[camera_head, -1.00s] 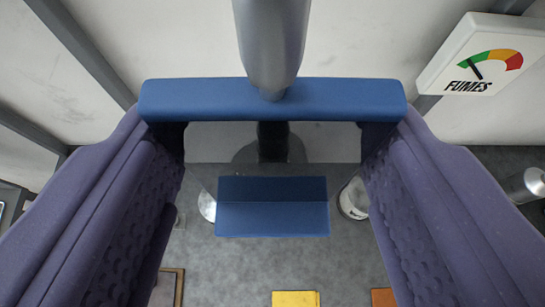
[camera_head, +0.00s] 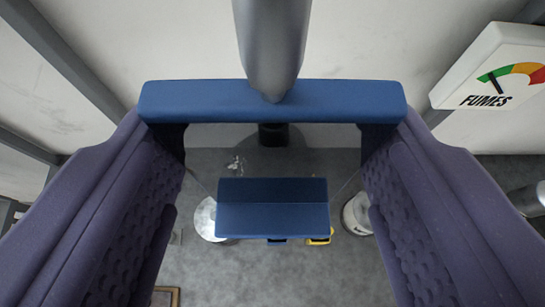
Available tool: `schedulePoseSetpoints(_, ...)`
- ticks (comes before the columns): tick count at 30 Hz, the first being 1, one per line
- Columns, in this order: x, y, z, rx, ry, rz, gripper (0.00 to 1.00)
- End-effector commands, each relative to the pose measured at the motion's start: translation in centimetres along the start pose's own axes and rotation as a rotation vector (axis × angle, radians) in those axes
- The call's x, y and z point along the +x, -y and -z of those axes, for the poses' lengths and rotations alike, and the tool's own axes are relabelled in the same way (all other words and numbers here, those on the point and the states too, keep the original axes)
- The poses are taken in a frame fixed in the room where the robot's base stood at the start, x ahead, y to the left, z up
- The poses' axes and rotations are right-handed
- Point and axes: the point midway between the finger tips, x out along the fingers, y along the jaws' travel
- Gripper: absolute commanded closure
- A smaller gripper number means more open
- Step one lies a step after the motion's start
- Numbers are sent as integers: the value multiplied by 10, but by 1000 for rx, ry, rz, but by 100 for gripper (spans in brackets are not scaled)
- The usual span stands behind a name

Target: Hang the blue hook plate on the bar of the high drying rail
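My gripper (camera_head: 272,165) has two thick purple fingers, one at each side of the picture. Between them a blue hook plate (camera_head: 272,205) hangs level in the middle. A wide blue crosspiece (camera_head: 272,98) spans from finger to finger above it and looks like part of the same held piece, though the join is hard to see. A grey tapered cylinder (camera_head: 272,45) comes down from the top edge to the crosspiece. I cannot make out the bar of the high drying rail.
A white FUMES gauge sign (camera_head: 495,75) is on the pale wall at upper right. Grey floor lies below. A pale round thing (camera_head: 205,217), a metal can (camera_head: 357,212) and a small yellow thing (camera_head: 319,238) are on it.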

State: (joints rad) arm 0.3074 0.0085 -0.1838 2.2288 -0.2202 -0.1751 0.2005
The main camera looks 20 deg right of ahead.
Motion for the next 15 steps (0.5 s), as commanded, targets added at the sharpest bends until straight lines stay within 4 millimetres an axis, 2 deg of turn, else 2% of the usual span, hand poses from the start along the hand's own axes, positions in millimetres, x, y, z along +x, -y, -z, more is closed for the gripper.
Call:
schedulePoseSetpoints(5, 0, 0, 1, 0, -1, 0, 74)
schedulePoseSetpoints(6, 0, 0, 1, 0, -1, 0, 34)
schedulePoseSetpoints(9, 0, 0, 1, 0, -1, 0, 11)
schedulePoseSetpoints(10, 0, 0, 1, 0, -1, 0, 7)
schedulePoseSetpoints(15, 0, 0, 1, 0, -1, 0, 7)
